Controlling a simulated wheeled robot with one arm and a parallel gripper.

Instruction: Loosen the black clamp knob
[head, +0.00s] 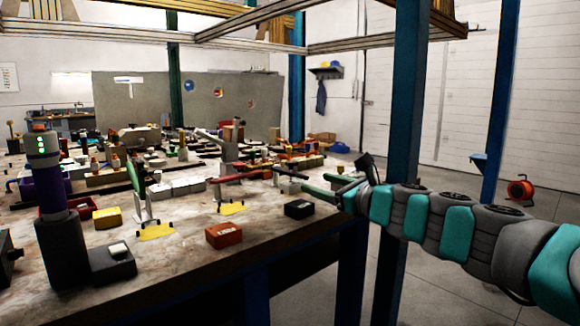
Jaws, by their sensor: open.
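My arm reaches in from the right, and my gripper (322,184) is small in the head view, above the right edge of the workbench (170,275). Its fingers point left and are open, and I see nothing held between them. A red bar (240,178) on a thin stand is left of the gripper, with a yellow patch (232,208) at its foot. A small black block (298,208) lies on the bench just below and left of the gripper. I cannot pick out the black clamp knob with certainty at this size.
A red box (223,235) sits near the bench's front edge. A green upright piece (135,178) stands left of it. Many parts crowd the back. A blue post (406,110) rises behind my arm.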

